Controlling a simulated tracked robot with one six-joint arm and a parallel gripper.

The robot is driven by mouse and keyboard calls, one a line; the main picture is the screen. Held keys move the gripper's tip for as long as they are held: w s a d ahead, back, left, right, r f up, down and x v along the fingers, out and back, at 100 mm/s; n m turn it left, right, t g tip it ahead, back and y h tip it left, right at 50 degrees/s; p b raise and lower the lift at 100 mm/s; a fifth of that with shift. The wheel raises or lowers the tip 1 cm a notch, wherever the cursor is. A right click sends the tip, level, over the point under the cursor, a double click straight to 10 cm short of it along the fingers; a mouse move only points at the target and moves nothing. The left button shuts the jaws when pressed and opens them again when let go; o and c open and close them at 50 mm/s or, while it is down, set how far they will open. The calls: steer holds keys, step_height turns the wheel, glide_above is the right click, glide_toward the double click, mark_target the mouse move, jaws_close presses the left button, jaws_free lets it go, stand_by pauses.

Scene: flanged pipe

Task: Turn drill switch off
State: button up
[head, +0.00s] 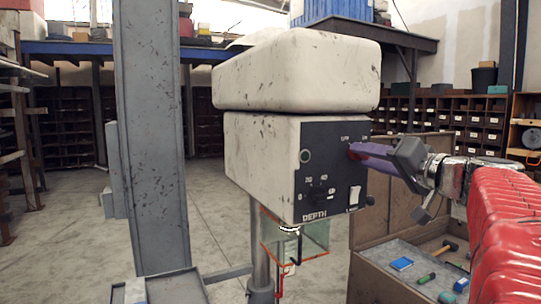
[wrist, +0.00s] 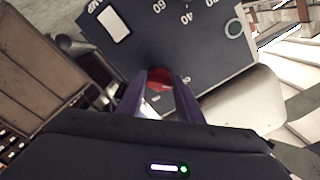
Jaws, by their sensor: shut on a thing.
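The drill's white, chipped housing (head: 297,70) carries a black control panel (head: 330,168) marked DEPTH in the head view. A red switch knob (wrist: 160,78) sits at the panel's upper right part. My gripper (head: 353,150) reaches in from the right with its purple fingers at this knob. In the wrist view my gripper (wrist: 159,76) is shut on the red knob, with one finger on each side. The fingers hide much of the knob, so its exact setting cannot be told. A white rocker switch (head: 354,195) and a dark dial knob (head: 318,194) are lower on the panel.
A grey steel column (head: 150,140) stands left of the drill. A clear guard (head: 308,240) with orange edges hangs below the housing. An open wooden box with tools (head: 420,268) is at the lower right. The floor at left is mostly clear.

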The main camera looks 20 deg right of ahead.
steer(key=shift+f, duration=0.3)
steer(key=o, duration=1.1)
steer(key=shift+r, duration=0.2)
steer(key=shift+c, duration=0.2)
steer(key=s, duration=1.3)
steer(key=shift+s+d, duration=0.2)
steer(key=shift+s, duration=0.2)
steer(key=shift+w+f, duration=0.1)
